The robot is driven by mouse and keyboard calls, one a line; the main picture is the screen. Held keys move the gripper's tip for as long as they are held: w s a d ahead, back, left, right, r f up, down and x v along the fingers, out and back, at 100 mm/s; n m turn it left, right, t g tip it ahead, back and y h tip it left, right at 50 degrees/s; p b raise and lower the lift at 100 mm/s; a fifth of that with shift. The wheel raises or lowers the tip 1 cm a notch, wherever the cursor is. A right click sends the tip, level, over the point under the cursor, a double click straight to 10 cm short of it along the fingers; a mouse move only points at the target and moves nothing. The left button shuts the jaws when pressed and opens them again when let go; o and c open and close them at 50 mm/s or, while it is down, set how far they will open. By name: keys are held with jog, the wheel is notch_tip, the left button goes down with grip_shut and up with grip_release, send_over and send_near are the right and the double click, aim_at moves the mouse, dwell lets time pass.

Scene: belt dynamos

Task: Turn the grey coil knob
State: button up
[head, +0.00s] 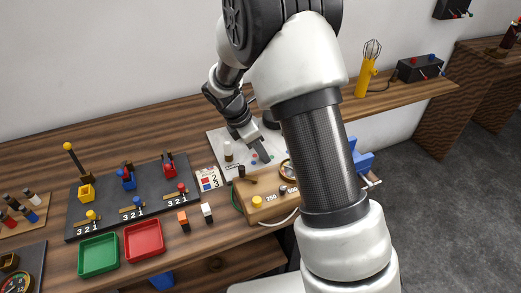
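A wooden board (266,214) marked 250 and 500 stands near the front edge of the bench, partly behind my arm. It carries a yellow knob (257,201) and a small dark knob (282,189), which may be the grey one; its colour is hard to tell. My gripper (261,155) points down over the white sheet behind this board, apart from both knobs. Its fingers are small and dark here, and I cannot tell whether they are open or shut. My arm hides the board's right part.
A black panel (75,219) with yellow, blue and red parts stands on the left. Green (98,274) and red (144,257) trays lie in front of it. A white bottle-like piece (228,152) stands left of my gripper. A yellow tool (365,78) stands at the back right.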

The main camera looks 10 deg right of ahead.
grip_shut()
